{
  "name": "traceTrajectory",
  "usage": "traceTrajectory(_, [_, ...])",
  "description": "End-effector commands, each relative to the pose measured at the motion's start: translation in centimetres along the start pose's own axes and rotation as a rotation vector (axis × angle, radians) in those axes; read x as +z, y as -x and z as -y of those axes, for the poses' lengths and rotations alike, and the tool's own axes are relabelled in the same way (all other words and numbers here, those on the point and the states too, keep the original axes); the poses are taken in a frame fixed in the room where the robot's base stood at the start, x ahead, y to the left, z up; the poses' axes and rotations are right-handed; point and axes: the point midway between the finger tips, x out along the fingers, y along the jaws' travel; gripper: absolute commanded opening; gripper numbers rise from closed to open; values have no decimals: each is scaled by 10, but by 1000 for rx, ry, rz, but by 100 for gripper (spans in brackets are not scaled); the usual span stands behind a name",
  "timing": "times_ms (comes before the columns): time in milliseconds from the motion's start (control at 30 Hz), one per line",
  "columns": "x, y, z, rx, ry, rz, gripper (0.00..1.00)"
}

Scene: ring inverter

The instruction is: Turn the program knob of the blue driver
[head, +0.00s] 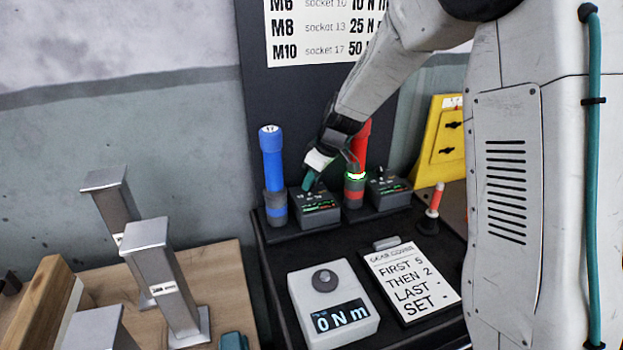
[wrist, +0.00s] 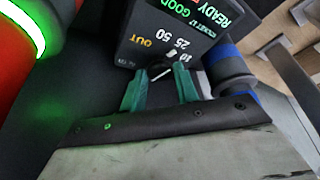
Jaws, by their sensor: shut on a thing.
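The blue driver (head: 272,160) stands upright at the left of the back shelf, with its dark control box (head: 320,214) to its right. Part of the driver's blue and grey body shows at the right of the wrist view (wrist: 232,70). My gripper (head: 309,183) reaches down onto the top of that box. In the wrist view, its green fingers (wrist: 159,82) are on either side of the small program knob (wrist: 162,70), shut on it. The knob has a pale pointer and sits by the marks OUT, 10, 25 and 50. The box face also reads READY and GOOD.
A red driver (head: 361,145) with a glowing green ring stands close right of my gripper, beside a second control box (head: 386,185). In front are a torque tester (head: 332,304) reading 0 N m and a note card (head: 411,282). Metal posts (head: 158,275) stand on the left bench.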

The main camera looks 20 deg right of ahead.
Motion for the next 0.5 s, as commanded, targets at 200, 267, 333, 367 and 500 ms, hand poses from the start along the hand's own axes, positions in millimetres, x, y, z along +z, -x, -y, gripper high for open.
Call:
traceTrajectory(200, [0,0,-1,-31,75,0,8])
traceTrajectory(267, [0,0,-1,-36,87,0,8])
traceTrajectory(333, [0,0,-2,-40,97,0,8])
traceTrajectory(367, [0,0,-2,-41,100,0,8])
traceTrajectory(500, [0,0,-2,-43,107,0,8])
